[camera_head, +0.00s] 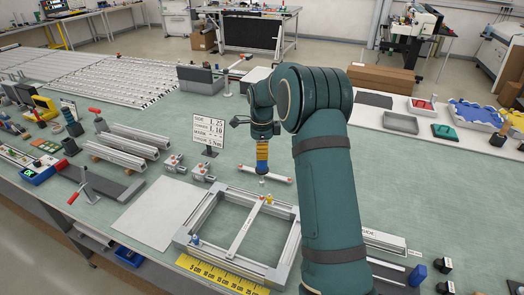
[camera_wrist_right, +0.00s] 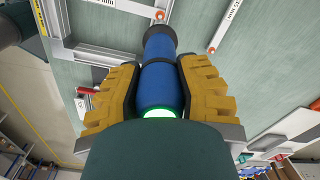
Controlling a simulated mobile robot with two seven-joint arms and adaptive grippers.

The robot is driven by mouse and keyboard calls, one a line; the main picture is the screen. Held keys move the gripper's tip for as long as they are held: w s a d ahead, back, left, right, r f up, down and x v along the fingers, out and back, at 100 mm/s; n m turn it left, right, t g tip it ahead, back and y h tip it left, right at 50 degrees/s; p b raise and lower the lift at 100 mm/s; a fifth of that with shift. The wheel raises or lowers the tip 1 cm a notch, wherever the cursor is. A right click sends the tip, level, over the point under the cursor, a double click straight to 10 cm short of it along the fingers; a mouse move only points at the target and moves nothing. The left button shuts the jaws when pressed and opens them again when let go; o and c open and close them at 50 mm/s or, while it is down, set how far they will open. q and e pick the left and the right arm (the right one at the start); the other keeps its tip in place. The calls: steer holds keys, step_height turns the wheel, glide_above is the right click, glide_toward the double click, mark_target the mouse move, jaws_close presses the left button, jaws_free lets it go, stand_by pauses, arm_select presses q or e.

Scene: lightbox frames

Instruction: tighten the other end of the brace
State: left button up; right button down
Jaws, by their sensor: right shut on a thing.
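My right gripper (camera_head: 262,150) is shut on a blue driver-like tool (camera_wrist_right: 158,75) with a black end and a green glowing ring. The tool is held upright above the bench, its tip over the far side of the aluminium frame (camera_head: 285,250). I cannot tell whether the tip touches anything. A pale flat brace (camera_head: 243,232) with printed marks runs across the frame from its far side to its near side. A small orange-yellow fastener (camera_head: 267,199) sits at its far end. My left gripper is not in view.
A yellow ruler (camera_head: 220,278) lies along the bench's front edge. A torque sign (camera_head: 207,135) and small metal clamps (camera_head: 203,170) stand left of the gripper. A white bar with orange ends (camera_head: 250,172) lies behind the frame. A bare grey sheet (camera_head: 158,212) lies to the left.

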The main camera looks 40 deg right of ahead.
mark_target(262, 168)
steer(key=shift+f+b, duration=1.25)
steer(key=shift+f, duration=1.1)
steer(key=shift+p, duration=0.35)
steer(key=shift+f+b, duration=0.7)
steer(key=shift+f, duration=0.5)
steer(key=shift+s+a+f, duration=0.1)
steer(key=shift+f, duration=0.1)
stand_by(1.0)
steer(key=shift+r, duration=0.1)
